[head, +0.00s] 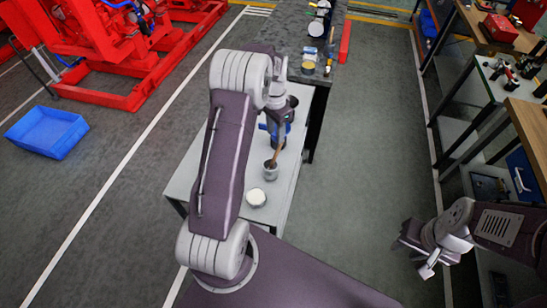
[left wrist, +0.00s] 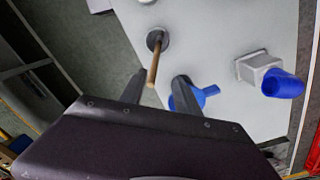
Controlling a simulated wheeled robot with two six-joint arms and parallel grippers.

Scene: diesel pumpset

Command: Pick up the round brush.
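The round brush shows as a wooden handle (head: 277,155) rising tilted from a small grey cup (head: 270,171) on the light table; its bristle end is hidden in the cup. In the left wrist view the handle (left wrist: 153,66) points up from the cup (left wrist: 158,40) toward my left gripper (left wrist: 160,91). The two dark fingers are apart, with the handle's end appearing between them and not clamped. In the head view, the left arm partly hides this gripper. My right gripper (head: 418,258) hangs over the floor at right, far from the brush; its finger opening is unclear.
A blue object (left wrist: 208,94) lies near one left finger. A grey block with a blue spout (left wrist: 262,70) stands farther right. A round white container (head: 256,198) is at the table's near end. A dark bench (head: 285,30) with cans adjoins behind; shelves (head: 525,120) stand right.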

